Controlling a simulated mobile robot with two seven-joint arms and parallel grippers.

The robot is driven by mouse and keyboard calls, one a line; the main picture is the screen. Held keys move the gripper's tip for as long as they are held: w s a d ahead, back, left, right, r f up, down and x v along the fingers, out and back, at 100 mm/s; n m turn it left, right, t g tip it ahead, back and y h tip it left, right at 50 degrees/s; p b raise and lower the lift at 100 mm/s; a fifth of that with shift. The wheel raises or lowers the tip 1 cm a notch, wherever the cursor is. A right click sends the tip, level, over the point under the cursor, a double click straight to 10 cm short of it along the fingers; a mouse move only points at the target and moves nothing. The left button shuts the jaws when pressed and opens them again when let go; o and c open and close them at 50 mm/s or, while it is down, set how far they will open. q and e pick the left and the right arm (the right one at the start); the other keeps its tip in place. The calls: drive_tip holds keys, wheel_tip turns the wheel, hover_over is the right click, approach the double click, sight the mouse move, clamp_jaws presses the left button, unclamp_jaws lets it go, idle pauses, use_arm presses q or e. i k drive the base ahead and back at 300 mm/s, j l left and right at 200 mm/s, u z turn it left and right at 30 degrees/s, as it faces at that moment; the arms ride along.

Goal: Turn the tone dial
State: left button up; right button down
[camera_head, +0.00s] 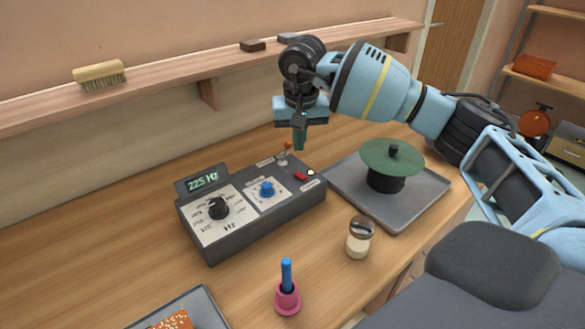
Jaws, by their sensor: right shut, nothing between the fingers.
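The tone box (250,212) is a dark grey unit on the wooden bench, with a small screen (203,181) that reads 225 Hz. A large black dial (218,208) sits on a white marked plate at its left. A smaller blue knob (267,188) sits on a second white plate to the right. I cannot read the plate labels well enough to tell which dial is for tone. My right gripper (299,141) points down above the back right end of the box, shut and empty, apart from both dials. My left gripper is not in view.
A grey tray (430,206) with a green-topped black object (390,165) lies right of the box. A small jar (359,240) and a pink holder with a blue stick (287,293) stand in front. A shelf with a brush (98,74) runs behind.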

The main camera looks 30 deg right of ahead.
sight(218, 208)
drive_tip(key=k, duration=1)
